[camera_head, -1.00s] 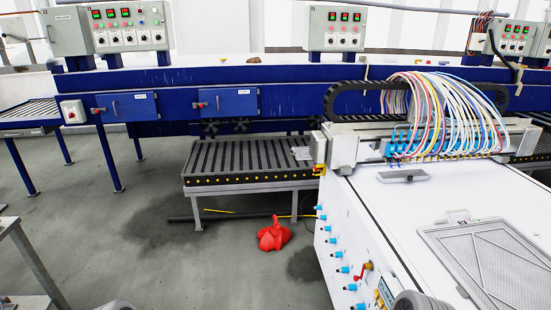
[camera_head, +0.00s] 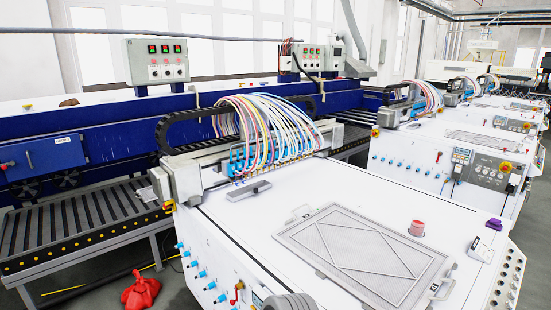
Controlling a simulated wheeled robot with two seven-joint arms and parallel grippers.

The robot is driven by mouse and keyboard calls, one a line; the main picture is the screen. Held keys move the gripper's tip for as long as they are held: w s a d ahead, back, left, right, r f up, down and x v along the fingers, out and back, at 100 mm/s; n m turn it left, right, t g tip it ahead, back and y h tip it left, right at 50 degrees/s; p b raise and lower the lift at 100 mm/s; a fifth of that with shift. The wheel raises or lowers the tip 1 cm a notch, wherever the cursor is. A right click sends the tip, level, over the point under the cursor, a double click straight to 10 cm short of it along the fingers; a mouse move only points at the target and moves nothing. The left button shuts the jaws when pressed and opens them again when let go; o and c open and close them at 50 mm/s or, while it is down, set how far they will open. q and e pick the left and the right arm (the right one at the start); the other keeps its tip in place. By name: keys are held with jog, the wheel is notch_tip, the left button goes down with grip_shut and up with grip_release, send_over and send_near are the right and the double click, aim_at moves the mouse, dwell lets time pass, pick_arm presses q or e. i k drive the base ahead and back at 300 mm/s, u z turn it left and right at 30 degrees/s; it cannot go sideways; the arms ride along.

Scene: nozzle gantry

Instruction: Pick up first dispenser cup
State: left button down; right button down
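A small pinkish-red cup (camera_head: 417,228) stands upright on the white machine top, just right of the framed mesh panel. It is the only cup-like thing I can make out, and nothing touches it. Neither of my grippers shows in the head view, so I cannot see whether they are open or shut. A grey ribbed round part at the bottom edge may belong to my own arm.
The white machine top (camera_head: 245,215) carries the mesh panel (camera_head: 350,210), a purple block (camera_head: 494,224) and a nozzle gantry (camera_head: 190,175) with coloured hoses. A slatted conveyor (camera_head: 70,225) stands left. A red bag (camera_head: 140,292) lies on the floor.

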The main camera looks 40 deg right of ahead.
aim_at(418, 226)
jog(key=z, duration=2.35)
jog(key=k, duration=0.5)
jog(key=z, duration=1.5)
jog(key=i, duration=4.1)
